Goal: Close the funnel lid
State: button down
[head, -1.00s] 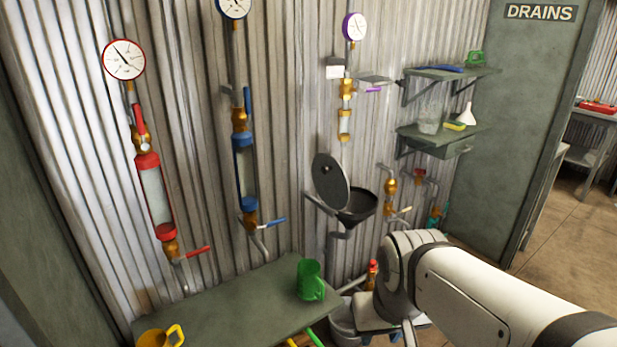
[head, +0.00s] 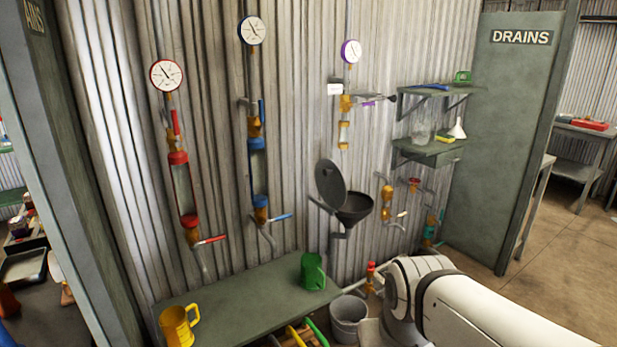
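The black funnel (head: 354,208) is mounted on the corrugated wall in the head view, right of the middle. Its round dark lid (head: 330,185) stands up, tilted open, on the funnel's left side. The funnel's mouth is uncovered. My white arm comes in from the lower right, with its nearest visible part below and to the right of the funnel. My gripper is not visible in this view, and nothing of mine touches the lid.
A green bench (head: 246,295) stands below, bearing a green jug (head: 313,272) and a yellow jug (head: 178,327). A grey bucket (head: 348,318) is under the funnel. Wall shelves (head: 428,153) are to the right. Red-marked (head: 183,190) and blue-marked (head: 259,172) gauge columns are left. Floor is open at right.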

aim_at(330, 183)
jog(key=u, duration=0.35)
jog(key=i, duration=1.7)
jog(key=z, duration=0.5)
